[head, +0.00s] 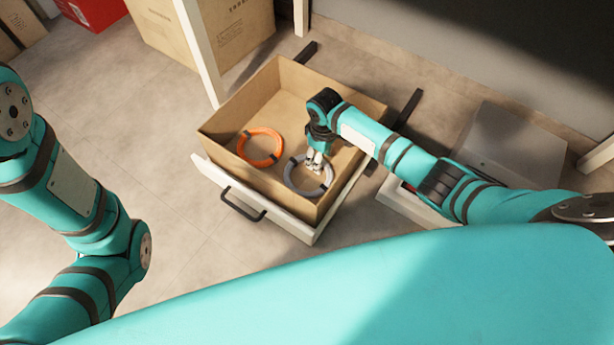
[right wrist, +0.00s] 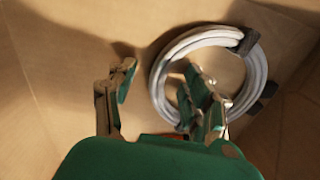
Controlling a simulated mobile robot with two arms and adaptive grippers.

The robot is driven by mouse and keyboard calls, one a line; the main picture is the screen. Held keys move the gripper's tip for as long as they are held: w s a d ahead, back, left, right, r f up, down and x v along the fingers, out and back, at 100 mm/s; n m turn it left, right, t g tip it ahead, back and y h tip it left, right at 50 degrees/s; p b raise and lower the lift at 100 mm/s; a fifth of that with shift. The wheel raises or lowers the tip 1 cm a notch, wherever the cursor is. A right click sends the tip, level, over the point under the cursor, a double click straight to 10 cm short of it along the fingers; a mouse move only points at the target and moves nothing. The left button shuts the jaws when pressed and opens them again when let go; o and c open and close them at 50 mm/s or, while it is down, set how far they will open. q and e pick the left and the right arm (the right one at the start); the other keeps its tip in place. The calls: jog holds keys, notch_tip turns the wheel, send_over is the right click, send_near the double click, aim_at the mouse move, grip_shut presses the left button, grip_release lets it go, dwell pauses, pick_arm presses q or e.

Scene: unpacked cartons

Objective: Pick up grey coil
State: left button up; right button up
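The grey coil (head: 299,187) lies in an open cardboard-lined drawer, near its front right corner. It has dark bands around it. In the right wrist view the grey coil (right wrist: 160,75) is on the right side. My right gripper (head: 314,168) is over the coil. In the right wrist view my right gripper (right wrist: 165,95) has its fingers spread apart. The right-hand finger overlaps the ring and its middle, and the left-hand finger is outside the ring. Nothing shows between them but the carton floor and part of the ring. My left gripper is outside the views; only the left arm shows.
An orange coil (head: 261,132) lies left of the grey coil in the same drawer. The drawer's white front (head: 210,174) has a dark handle (head: 243,205). Carton walls surround the coils. A cardboard box (head: 190,30) and a red box (head: 92,10) stand at the back.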

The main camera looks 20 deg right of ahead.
grip_shut()
jog(key=shift+r, duration=0.15)
